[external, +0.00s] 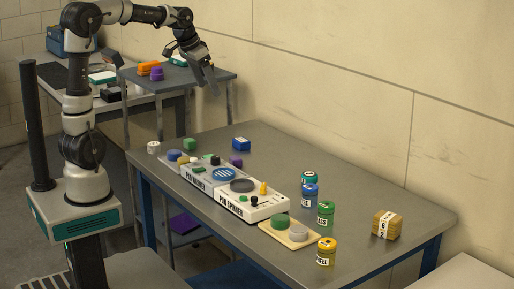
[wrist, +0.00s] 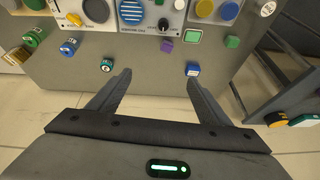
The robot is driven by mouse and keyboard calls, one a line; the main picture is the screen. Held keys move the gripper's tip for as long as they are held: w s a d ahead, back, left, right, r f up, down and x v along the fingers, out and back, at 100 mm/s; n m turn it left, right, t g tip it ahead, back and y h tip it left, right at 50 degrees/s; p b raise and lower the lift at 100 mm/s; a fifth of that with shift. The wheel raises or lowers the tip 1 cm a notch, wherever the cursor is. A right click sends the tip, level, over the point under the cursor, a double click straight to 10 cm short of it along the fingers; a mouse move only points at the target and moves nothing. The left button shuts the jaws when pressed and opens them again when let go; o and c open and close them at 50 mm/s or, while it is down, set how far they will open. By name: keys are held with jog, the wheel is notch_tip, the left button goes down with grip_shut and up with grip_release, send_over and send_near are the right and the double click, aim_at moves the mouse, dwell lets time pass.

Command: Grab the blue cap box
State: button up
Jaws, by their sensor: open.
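The blue cap box (external: 241,143) is a small blue block with a white label, lying on the grey table near its back edge. In the wrist view the blue cap box (wrist: 193,69) shows just beyond the tip of the right finger. My gripper (external: 207,82) is open and empty, raised well above the table and left of the box in the external view. In the wrist view the gripper (wrist: 157,78) has its two fingers spread wide with nothing between them. No contact with the box shows.
A purple block (external: 236,161) and a green block (external: 190,144) lie near the box. The pad washer (external: 200,175) and pad spinner (external: 245,200) stand in front. Several labelled cans, including a green one (external: 326,213), stand to the right. A side table (external: 215,75) is behind left.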

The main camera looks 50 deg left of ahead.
jog(key=w+a+f, duration=0.7)
jog(key=w+a, duration=0.3)
jog(key=w, duration=0.2)
send_near(238, 140)
jog(key=shift+w+d+f+h, duration=0.1)
jog(key=shift+w+f+h, duration=0.15)
jog(key=shift+f, duration=0.35)
jog(key=shift+w+f+h, duration=0.15)
jog(key=shift+w+f, duration=0.25)
jog(key=shift+f, duration=0.15)
jog(key=shift+p+x, duration=0.45)
jog(key=shift+x, duration=2.55)
jog(key=shift+s+f, duration=0.1)
jog(key=shift+s, duration=0.1)
jog(key=shift+c, duration=0.5)
jog(key=c, duration=1)
